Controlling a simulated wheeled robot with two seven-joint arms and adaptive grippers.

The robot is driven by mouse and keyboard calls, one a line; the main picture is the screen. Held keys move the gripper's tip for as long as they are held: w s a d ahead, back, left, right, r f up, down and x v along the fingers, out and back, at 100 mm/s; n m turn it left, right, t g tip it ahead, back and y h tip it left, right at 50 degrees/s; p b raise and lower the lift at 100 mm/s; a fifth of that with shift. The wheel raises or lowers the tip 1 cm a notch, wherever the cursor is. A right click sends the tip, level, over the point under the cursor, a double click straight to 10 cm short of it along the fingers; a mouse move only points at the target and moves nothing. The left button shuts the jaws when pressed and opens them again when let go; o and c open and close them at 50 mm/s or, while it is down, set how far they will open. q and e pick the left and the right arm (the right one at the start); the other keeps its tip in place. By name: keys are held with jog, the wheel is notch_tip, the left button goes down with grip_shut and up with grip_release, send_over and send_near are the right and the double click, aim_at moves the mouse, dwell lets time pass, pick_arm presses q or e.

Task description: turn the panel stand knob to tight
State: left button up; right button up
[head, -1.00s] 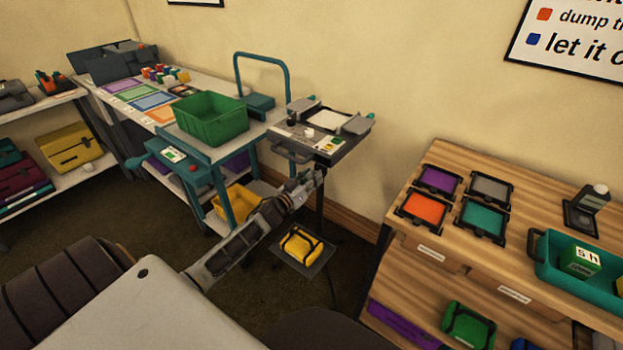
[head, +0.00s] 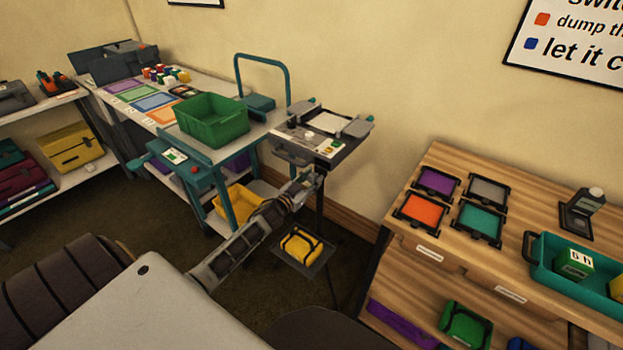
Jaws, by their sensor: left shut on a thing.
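The panel stand (head: 330,145) stands beyond my left arm, against the wall, with a dark flat top on a thin black post. My left gripper (head: 314,181) is just below the top's front edge, at the post. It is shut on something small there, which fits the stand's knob. The fingers hide the knob, so its setting cannot be read. On the top are a pale pad, a small white round part and grey clamps with teal ends. My right gripper is not in view.
A yellow bag-like item (head: 301,246) lies on a low plate at the stand's foot. A teal cart (head: 227,152) with a green crate (head: 211,120) stands close left of the stand. A wooden shelf unit (head: 420,258) stands to the right. Open floor lies left of my arm.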

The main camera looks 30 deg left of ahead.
pick_arm(q)
jog(key=m, duration=0.3)
jog(key=shift+p, duration=0.35)
jog(key=m, duration=0.4)
jog(key=shift+m, duration=0.3)
jog(key=m, duration=0.3)
jog(key=shift+a, duration=0.1)
jog(key=shift+m, duration=1.4)
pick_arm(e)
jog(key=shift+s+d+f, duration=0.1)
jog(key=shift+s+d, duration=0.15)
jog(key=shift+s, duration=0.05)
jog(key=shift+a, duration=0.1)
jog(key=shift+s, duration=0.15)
pick_arm(q)
jog(key=o, duration=1)
jog(key=shift+r, duration=0.1)
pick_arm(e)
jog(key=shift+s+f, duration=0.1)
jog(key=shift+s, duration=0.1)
pick_arm(q)
jog(key=shift+o, duration=0.2)
